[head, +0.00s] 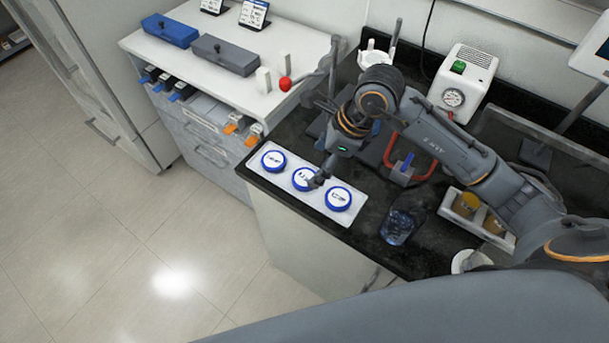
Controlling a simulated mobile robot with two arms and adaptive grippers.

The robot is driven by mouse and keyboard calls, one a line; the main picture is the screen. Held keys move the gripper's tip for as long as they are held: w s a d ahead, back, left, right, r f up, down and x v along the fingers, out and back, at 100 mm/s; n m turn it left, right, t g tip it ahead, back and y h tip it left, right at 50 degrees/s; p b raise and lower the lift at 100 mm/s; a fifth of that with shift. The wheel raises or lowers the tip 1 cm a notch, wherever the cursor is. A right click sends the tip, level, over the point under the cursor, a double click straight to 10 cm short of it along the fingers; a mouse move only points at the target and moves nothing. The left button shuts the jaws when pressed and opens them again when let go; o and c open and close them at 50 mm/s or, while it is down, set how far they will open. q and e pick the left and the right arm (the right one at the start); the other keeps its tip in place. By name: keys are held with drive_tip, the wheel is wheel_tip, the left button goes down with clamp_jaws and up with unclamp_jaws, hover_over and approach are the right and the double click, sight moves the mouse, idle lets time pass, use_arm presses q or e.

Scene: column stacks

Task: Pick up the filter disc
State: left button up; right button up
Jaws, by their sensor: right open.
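Three round white discs with blue rims and printed tops lie in a row on a white tray: a left disc (273,159), a middle disc (302,180) and a right disc (338,199). The print is too small to read, so I cannot tell which is the filter disc. My right gripper (321,175) is open, with a dark fingertip over the right part of the middle disc, hiding some of it. I cannot tell whether it touches. My left gripper is out of view.
The white tray (256,172) sits along the front edge of the black counter (370,225). A blue-tinted clear container (398,228) stands right of it. A red-handled item (403,170), a white device with a gauge (462,80) and a tray of jars (500,235) are nearby.

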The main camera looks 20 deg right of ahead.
sight(305, 177)
drive_tip(key=shift+w+a+f, duration=0.15)
drive_tip(key=shift+w+f, duration=0.05)
drive_tip(key=shift+f, duration=0.35)
drive_tip(key=p+x, duration=0.2)
drive_tip(key=x, duration=0.2)
drive_tip(key=shift+a+f, duration=0.15)
drive_tip(key=shift+f, duration=0.2)
drive_tip(key=c, duration=1)
